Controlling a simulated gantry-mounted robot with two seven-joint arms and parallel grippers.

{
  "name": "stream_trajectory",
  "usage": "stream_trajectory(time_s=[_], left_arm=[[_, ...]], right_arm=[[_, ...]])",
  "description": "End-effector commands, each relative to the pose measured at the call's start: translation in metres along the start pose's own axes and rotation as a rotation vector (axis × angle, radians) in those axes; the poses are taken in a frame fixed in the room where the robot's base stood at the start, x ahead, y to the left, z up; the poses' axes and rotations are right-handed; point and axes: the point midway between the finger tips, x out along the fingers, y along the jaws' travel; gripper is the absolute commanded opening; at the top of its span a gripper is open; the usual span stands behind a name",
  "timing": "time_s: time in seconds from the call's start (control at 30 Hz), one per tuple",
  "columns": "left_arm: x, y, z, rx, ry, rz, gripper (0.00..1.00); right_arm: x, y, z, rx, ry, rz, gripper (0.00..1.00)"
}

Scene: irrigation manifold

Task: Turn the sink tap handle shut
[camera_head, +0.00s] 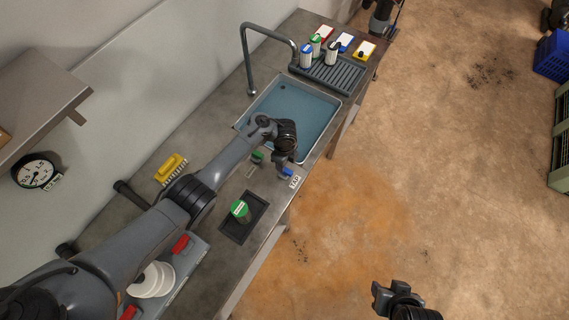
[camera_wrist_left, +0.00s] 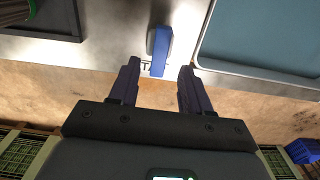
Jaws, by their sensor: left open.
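The blue tap handle (camera_head: 288,172) is at the counter's front edge beside a white label reading TAP (camera_head: 295,182). In the left wrist view the blue handle (camera_wrist_left: 160,48) stands upright in the picture, just beyond the fingertips and roughly centred between them. My left gripper (camera_wrist_left: 158,78) is open and empty, with a finger to either side of the handle's line. In the head view my left wrist hangs over the counter just above the handle and hides part of the area. My right gripper (camera_head: 392,298) is at the bottom, over the floor, far from the tap; its jaws are unclear.
The blue-grey sink (camera_head: 300,112) with a grey spout (camera_head: 246,55) lies behind the handle. A green-lidded jar (camera_head: 240,211) stands on a dark tray (camera_head: 258,207) nearer me. A yellow brush (camera_head: 171,168) lies by the wall. Open floor lies to the right.

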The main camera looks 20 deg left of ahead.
Motion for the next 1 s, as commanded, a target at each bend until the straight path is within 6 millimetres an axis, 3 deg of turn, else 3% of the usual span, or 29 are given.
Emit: stream_trajectory(time_s=[0.03,0.2,0.4,1.0], left_arm=[[-0.013,0.0,0.001,0.0,-0.001,-0.002,0.48],[-0.039,0.0,0.0,0.001,0.0,-0.002,0.48],[-0.056,0.0,-0.001,0.001,0.001,0.0,0.48],[-0.059,0.001,-0.001,-0.004,-0.001,-0.002,0.48]], right_arm=[[-0.007,0.0,-0.002,0.0,0.0,0.0,0.43],[-0.016,0.001,-0.005,-0.004,0.0,0.003,0.43],[-0.022,0.003,-0.006,-0.009,-0.001,0.007,0.43],[-0.023,0.002,-0.007,-0.004,0.0,0.003,0.43]])
